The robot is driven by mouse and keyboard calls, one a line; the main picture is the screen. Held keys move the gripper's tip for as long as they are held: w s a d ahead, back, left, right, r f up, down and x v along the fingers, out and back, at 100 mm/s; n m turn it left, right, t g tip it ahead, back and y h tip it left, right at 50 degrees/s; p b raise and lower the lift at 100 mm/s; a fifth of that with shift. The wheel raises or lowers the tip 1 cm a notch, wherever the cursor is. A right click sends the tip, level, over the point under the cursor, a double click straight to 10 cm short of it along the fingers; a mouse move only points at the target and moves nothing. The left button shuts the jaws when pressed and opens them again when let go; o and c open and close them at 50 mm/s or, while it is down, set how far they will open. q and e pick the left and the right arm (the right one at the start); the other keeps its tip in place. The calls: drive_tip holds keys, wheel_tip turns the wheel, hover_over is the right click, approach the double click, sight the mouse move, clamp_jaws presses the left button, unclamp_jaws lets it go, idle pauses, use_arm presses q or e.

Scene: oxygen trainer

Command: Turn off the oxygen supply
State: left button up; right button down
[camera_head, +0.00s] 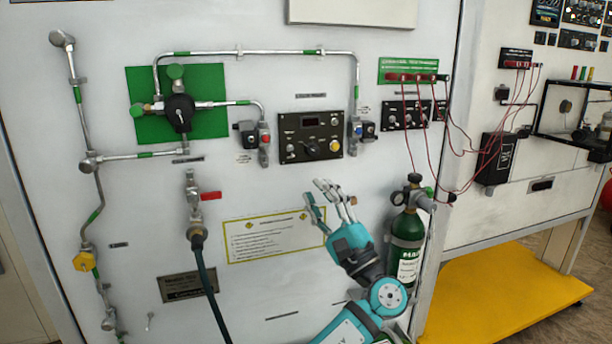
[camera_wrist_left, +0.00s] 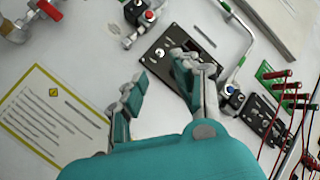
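A green oxygen cylinder (camera_head: 404,262) stands upright at the right end of the panel, with a black valve top and gauge (camera_head: 413,192). A red-handled valve (camera_head: 210,196) with a dark hose sits on the panel's left half. It also shows at the top left of the left wrist view (camera_wrist_left: 48,10). A black round regulator (camera_head: 180,112) is on a green plate. My left gripper (camera_head: 328,198) is in front of the panel, left of the cylinder and below the black control box. Its fingers are spread and empty in the left wrist view (camera_wrist_left: 158,85). My right gripper is not in view.
The black control box (camera_head: 311,137) has knobs and a display. A yellow-bordered notice (camera_head: 265,238) is beside my left gripper. Red cables (camera_head: 405,125) hang above the cylinder. A yellow platform (camera_head: 510,290) lies low at the right. Pipes (camera_head: 90,200) run along the panel's left side.

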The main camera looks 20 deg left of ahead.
use_arm(q)
drive_tip(key=shift+v, duration=1.5)
